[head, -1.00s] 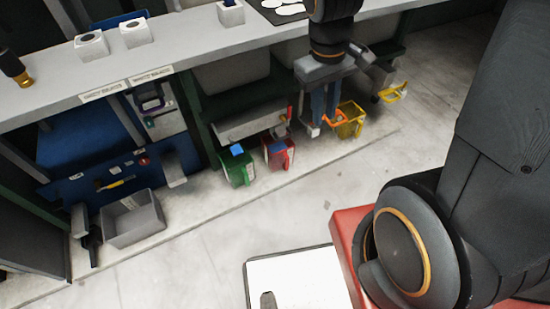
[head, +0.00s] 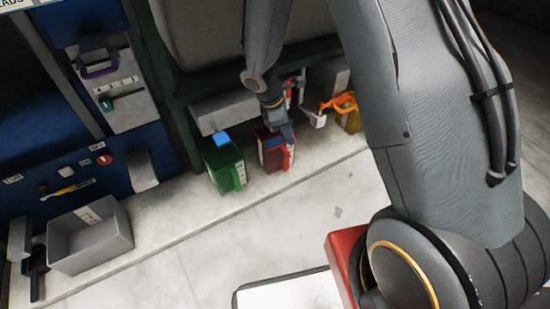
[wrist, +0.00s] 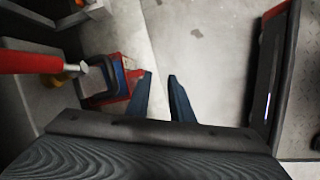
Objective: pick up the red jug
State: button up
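The red jug (head: 272,157) stands on the pale ledge under the press, right of the green jug (head: 226,166). In the head view my gripper (head: 286,134) is over its upper part and hides some of it. In the wrist view the two blue fingers (wrist: 160,88) are apart with only floor visible between them. A red body with a dark blue-grey part, apparently the red jug (wrist: 132,76), lies just left of the fingers. I cannot tell whether they touch it.
A red bar with a pale tip (wrist: 35,62) lies left of the fingers in the wrist view. A yellow jug (head: 350,121) and an orange ring handle (head: 338,103) are to the right. A grey bin (head: 92,238) stands left.

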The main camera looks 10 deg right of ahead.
aim_at(276, 150)
jog(key=w+f+n+b, duration=0.1)
jog(key=w+f+b, duration=0.1)
jog(key=f, duration=0.5)
jog(key=w+f+n+b, duration=0.2)
jog(key=f+b, duration=0.3)
jog(key=f, duration=0.3)
jog(key=w+d+f+n+b, duration=0.1)
jog(key=w+f+b, duration=0.1)
jog(key=f, duration=0.5)
jog(key=shift+w+f+t+b, duration=0.2)
jog(key=shift+t+b, duration=0.1)
jog(key=shift+b, duration=0.6)
jog(key=shift+r, duration=0.1)
grip_shut()
